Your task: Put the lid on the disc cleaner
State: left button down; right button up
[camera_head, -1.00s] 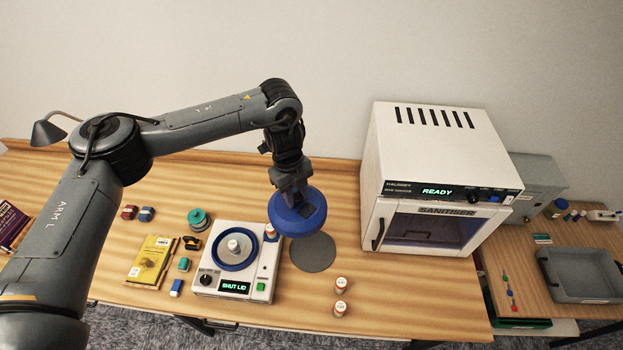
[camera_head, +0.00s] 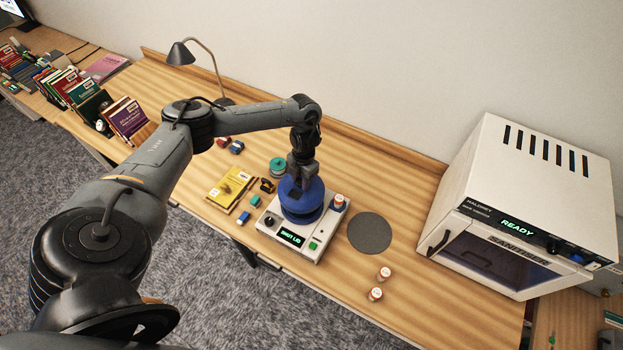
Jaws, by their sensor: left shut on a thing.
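The disc cleaner (camera_head: 291,239) is a white box on the wooden table, with a dark knob, a green button and a lit display that reads SHUT LID. The round blue lid (camera_head: 301,208) is over the cleaner's round well and hides it. I cannot tell whether it is seated or just above. My left gripper (camera_head: 300,187) is shut on the lid from above. My right gripper is not in view.
A round dark mat (camera_head: 370,233) lies bare right of the cleaner. Two small white pots (camera_head: 384,273) stand in front of it. A yellow packet (camera_head: 229,188) and a teal spool (camera_head: 278,166) lie to the left. The white sanitiser (camera_head: 529,205) stands at the right.

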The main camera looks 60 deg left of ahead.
pick_arm(q)
jog(key=shift+f+b, duration=2.15)
jog(key=shift+f, duration=0.6)
jog(key=shift+f+b, duration=0.3)
jog(key=shift+f, duration=0.1)
jog(key=shift+f+b, duration=0.15)
jog(key=shift+b, duration=0.15)
dwell(0.5)
jog(key=c, duration=0.8)
grip_release()
jog(key=shift+o, duration=0.4)
jog(key=shift+o, duration=0.3)
